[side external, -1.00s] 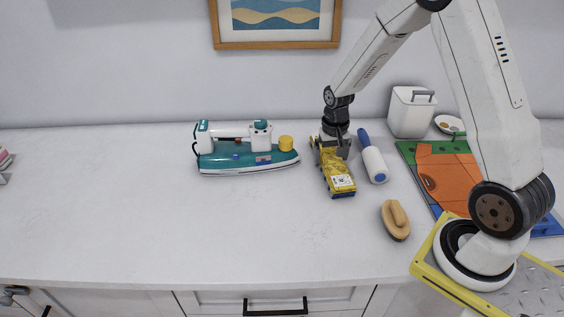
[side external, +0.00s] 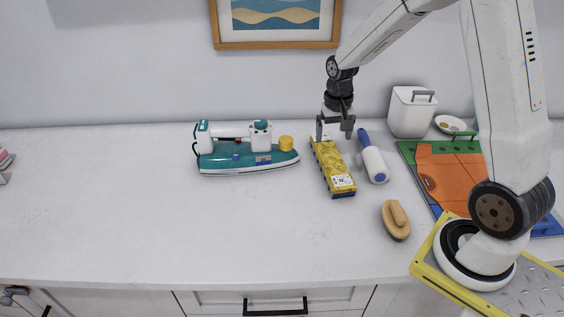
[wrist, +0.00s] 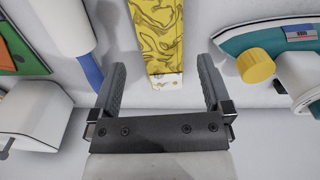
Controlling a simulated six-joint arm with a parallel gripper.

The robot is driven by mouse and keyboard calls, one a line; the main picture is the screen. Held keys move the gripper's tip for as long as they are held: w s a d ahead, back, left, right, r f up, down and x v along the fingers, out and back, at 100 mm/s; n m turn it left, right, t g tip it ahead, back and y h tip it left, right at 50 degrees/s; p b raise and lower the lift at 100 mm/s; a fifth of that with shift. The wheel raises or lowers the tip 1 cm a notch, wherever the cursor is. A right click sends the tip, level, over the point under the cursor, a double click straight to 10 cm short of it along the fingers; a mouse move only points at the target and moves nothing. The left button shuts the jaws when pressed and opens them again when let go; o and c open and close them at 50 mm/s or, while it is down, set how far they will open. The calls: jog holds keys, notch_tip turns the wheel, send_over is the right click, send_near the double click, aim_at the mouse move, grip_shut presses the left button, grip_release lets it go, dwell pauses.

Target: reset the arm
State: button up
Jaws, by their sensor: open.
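My gripper (side external: 335,130) is open and empty, raised above the back end of a yellow patterned box (side external: 331,163) that lies flat on the white counter. In the wrist view my gripper's fingers (wrist: 160,85) stand wide apart, with the end of the yellow box (wrist: 160,40) showing between and beyond them. Nothing is held.
A teal and white iron (side external: 245,150) stands to the left. A lint roller (side external: 373,158), a wooden brush (side external: 396,220), a white lidded container (side external: 411,112) and a colourful board with orange cloth (side external: 450,178) lie to the right. The counter's left side (side external: 100,210) is clear.

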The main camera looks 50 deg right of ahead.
jog(key=shift+r, duration=0.4)
jog(key=shift+a, duration=0.1)
jog(key=shift+a, duration=0.15)
jog(key=s+a+n+t, duration=0.2)
jog(key=s+a+n, duration=0.5)
jog(key=s+a, duration=0.3)
jog(key=a, duration=0.2)
jog(key=shift+s+a+t, duration=0.3)
jog(key=shift+s, duration=0.05)
